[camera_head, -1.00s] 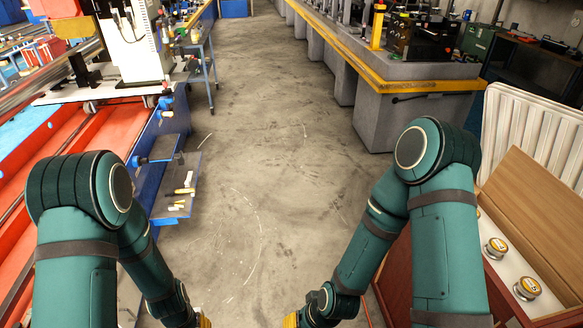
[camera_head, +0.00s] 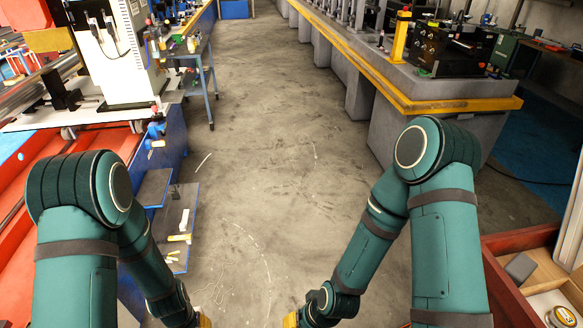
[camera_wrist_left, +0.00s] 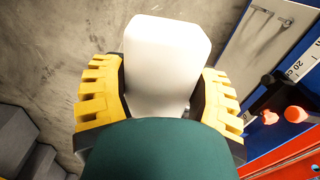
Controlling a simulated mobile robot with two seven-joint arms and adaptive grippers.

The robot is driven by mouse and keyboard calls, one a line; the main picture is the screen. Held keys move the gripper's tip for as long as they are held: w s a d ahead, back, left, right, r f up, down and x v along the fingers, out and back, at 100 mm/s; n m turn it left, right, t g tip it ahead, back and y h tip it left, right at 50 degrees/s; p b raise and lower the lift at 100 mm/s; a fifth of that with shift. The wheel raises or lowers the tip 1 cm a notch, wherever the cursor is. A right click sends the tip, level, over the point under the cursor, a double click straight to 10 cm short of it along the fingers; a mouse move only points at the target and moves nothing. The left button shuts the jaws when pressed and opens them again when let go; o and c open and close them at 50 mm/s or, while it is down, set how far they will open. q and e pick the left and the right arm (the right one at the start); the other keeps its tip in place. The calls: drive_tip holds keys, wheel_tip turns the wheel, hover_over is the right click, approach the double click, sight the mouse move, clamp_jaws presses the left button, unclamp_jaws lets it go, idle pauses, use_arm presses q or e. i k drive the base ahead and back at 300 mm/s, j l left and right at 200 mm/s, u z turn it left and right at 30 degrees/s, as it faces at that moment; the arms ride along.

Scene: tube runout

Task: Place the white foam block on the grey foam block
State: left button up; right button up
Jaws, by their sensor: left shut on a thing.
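The white foam block (camera_wrist_left: 166,62) is in my left gripper (camera_wrist_left: 160,100), between its yellow-padded fingers in the left wrist view. In the head view only a yellow bit of my left gripper (camera_head: 204,320) shows at the bottom edge, and the block is hidden there. My right gripper (camera_head: 291,319) also shows only a yellow bit at the bottom edge, so its fingers cannot be judged. A small grey block (camera_head: 520,267), which looks like the grey foam block, lies in the open red-walled wooden box at the lower right, apart from both grippers.
The red-walled box (camera_head: 522,236) also holds a round yellow-topped piece (camera_head: 562,317). A long grey bench with a yellow edge (camera_head: 440,105) stands at the right. A red and blue machine bed (camera_head: 95,140) and a blue cart (camera_head: 205,75) line the left. The concrete floor (camera_head: 260,170) between is clear.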

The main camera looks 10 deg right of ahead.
sight(523, 265)
drive_tip(key=i, duration=1.25)
drive_tip(key=i+z, duration=0.4)
drive_tip(key=i+j+z, duration=0.15)
drive_tip(key=z, duration=3)
